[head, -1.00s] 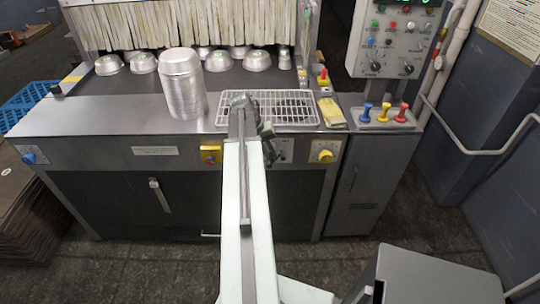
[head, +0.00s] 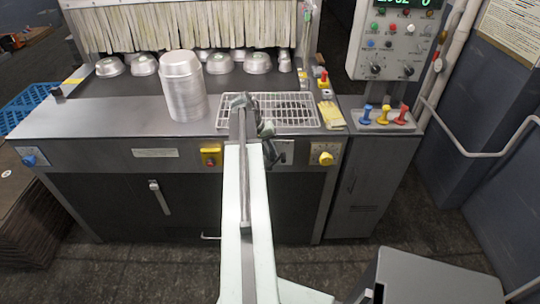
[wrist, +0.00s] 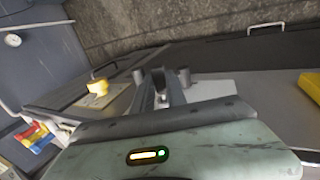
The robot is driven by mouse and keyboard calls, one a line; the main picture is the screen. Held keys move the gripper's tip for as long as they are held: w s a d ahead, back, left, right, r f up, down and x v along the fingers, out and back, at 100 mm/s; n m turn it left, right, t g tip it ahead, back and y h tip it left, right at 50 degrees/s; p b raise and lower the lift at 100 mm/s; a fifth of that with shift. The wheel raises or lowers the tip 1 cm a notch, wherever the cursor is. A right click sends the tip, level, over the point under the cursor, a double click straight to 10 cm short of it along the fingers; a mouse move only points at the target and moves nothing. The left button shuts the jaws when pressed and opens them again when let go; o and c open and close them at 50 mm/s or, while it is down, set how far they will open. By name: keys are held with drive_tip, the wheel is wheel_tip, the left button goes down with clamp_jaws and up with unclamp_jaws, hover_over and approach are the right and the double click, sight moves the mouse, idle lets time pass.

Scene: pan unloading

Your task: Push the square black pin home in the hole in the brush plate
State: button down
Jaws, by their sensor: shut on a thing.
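My gripper (wrist: 160,88) is at the front panel of the steel machine, between the yellow knob and the yellow switch box. In the wrist view its fingers are closed around a small dark thing (wrist: 158,76), which I take for the square black pin; its shape is mostly hidden. A pale grey plate (wrist: 212,88), probably the brush plate, lies just behind the fingers. It also shows in the head view (head: 285,153), right of my arm. The hole is not visible, and I cannot tell how deep the pin sits.
A yellow knob (head: 321,158) is right of the plate, and a yellow switch box (head: 211,156) is left. Above are a wire rack (head: 290,108), a stack of metal pans (head: 182,90) and a yellow cloth (head: 331,114). A control box (head: 398,40) stands at right.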

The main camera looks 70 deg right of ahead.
drive_tip(key=shift+w+d, duration=0.15)
drive_tip(key=shift+d, duration=0.35)
idle(0.3)
drive_tip(key=c, duration=1.3)
unclamp_jaws()
drive_tip(key=shift+o, duration=0.2)
drive_tip(key=p+v, duration=0.7)
drive_tip(key=v, duration=0.1)
drive_tip(key=shift+f, duration=0.1)
